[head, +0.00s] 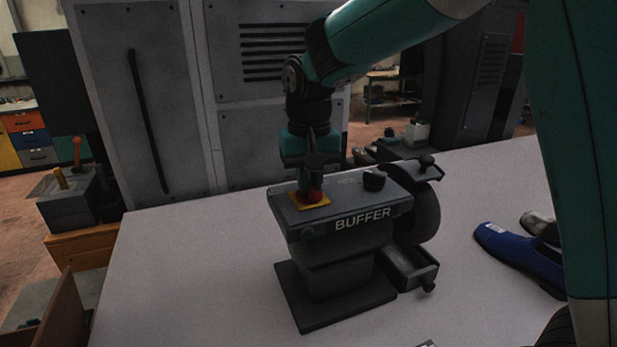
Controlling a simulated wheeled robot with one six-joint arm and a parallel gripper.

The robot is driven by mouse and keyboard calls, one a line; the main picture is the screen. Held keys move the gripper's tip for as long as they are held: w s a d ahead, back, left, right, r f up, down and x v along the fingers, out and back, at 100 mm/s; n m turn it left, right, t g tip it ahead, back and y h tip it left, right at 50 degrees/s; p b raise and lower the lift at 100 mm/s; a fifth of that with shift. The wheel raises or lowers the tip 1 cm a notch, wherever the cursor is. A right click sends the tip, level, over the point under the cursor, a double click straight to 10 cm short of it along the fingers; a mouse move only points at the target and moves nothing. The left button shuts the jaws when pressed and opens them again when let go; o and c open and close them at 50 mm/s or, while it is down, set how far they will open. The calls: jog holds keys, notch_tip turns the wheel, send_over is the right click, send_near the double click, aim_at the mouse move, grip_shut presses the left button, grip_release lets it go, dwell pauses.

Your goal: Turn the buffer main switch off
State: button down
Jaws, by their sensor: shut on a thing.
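The buffer (330,240) is a dark grey machine labelled BUFFER, standing on the light table. On its top left is a red switch knob (311,196) on a yellow plate (297,204). My gripper (310,188) points straight down over the plate and is shut on the red knob. The fingers hide much of the knob, so I cannot tell its turned position. A black knob (374,179) sits on the top further right. The buffer's wheel (420,215) is on its right side.
Grey cabinets (140,95) stand behind. A grey box with levers (72,200) is at the left. The table's left front is clear.

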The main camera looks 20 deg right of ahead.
jog(key=shift+r+n, duration=0.1)
jog(key=shift+n, duration=0.5)
jog(key=c, duration=1.1)
grip_release()
jog(key=shift+c, duration=0.2)
notch_tip(320, 180, up, 17)
jog(key=b, duration=0.2)
jog(key=shift+r, duration=0.2)
